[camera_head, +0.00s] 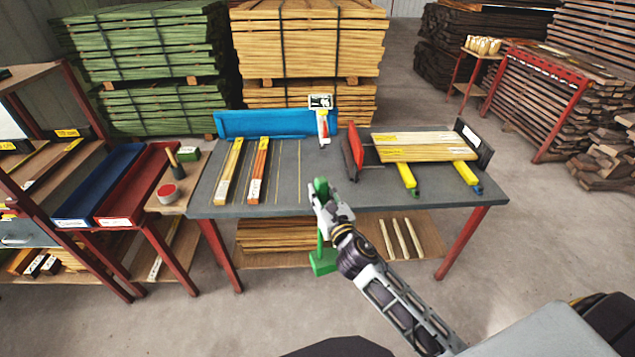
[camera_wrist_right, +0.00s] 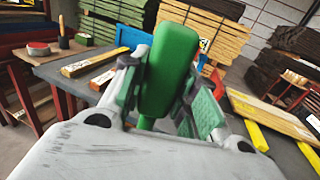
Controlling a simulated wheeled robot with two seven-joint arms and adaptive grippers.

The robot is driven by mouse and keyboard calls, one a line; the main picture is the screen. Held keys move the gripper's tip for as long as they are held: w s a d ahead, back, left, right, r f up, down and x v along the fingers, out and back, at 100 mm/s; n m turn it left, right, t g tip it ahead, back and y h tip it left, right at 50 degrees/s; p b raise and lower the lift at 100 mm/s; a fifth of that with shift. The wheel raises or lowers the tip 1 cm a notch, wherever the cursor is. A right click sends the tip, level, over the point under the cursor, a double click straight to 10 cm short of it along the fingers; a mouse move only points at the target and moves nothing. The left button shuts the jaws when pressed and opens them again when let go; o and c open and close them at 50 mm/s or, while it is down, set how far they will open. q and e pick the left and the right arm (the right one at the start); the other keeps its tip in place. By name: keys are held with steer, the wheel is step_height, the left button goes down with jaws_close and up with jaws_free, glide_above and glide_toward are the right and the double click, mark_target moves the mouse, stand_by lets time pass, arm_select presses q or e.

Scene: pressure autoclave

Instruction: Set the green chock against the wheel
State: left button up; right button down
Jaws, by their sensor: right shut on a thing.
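The green chock (camera_head: 323,263) hangs at the front edge of the grey table, with its block below the tabletop level and a green upright handle above it. My right gripper (camera_head: 322,196) is shut on the handle. In the right wrist view the rounded green handle top (camera_wrist_right: 170,70) stands between the fingers; the block is hidden there. A small carriage with a red end plate (camera_head: 354,145), a dark end plate (camera_head: 474,143) and yellow bars (camera_head: 408,178) stands on the table at right, carrying light boards (camera_head: 425,147). I cannot make out a wheel clearly. My left gripper is not in view.
The grey table (camera_head: 300,190) also holds two labelled strips (camera_head: 229,170), a blue tray (camera_head: 265,122) and a white-and-red upright device (camera_head: 323,125). A shelf with blue and red bins (camera_head: 137,185) stands left. Bare tabletop lies between the strips and the carriage.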

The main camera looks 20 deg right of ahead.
steer(key=s+f, duration=0.3)
steer(key=f, duration=0.2)
steer(key=shift+s+d+f, duration=0.15)
steer(key=shift+d+f, duration=0.05)
steer(key=shift+d, duration=0.25)
steer(key=shift+d, duration=0.1)
stand_by(0.4)
